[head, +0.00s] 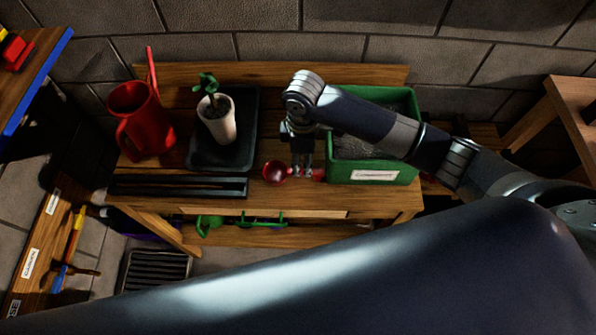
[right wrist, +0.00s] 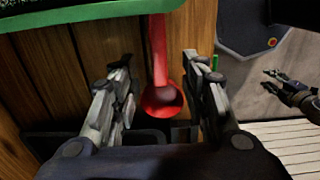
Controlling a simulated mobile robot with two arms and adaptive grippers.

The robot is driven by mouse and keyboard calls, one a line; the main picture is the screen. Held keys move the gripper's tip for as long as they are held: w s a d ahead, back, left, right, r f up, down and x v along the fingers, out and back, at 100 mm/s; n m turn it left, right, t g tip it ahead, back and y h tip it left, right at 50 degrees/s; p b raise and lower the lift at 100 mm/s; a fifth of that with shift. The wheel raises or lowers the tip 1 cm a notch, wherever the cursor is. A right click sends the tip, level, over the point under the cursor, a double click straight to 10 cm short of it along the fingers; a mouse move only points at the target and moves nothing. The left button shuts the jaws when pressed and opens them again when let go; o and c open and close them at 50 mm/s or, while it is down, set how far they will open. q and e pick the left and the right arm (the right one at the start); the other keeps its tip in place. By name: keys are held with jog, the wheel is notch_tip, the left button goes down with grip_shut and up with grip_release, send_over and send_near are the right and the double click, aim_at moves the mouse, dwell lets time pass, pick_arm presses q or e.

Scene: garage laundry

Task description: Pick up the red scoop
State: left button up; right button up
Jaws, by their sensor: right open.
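The red scoop (head: 275,171) lies on the wooden bench. Its round bowl is left of my right gripper (head: 302,173), and part of its red handle shows to the right. In the right wrist view, the scoop's bowl (right wrist: 162,101) and straight handle show between the two fingers of my right gripper (right wrist: 158,62). The fingers are apart on either side of the handle, with a visible gap to each. A dark jointed gripper, apparently my left one (right wrist: 287,88), shows at the right edge of that view; its jaw state is unclear. It does not show in the head view.
A green bin (head: 374,176) of grey material stands right of the scoop. A black tray (head: 190,160) with a white plant pot (head: 217,122) and a red watering can (head: 141,121) stand to the left. A dark slotted strip (head: 178,186) lies along the bench's front.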

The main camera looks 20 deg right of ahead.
aim_at(302, 171)
notch_tip(302, 171, down, 2)
jog(key=shift+f+p, duration=0.4)
jog(key=shift+f, duration=0.25)
notch_tip(302, 171, down, 4)
jog(key=shift+d+r+p, duration=0.15)
jog(key=shift+r+p, duration=0.1)
jog(key=shift+p, duration=0.25)
jog(key=shift+f, duration=0.4)
grip_shut()
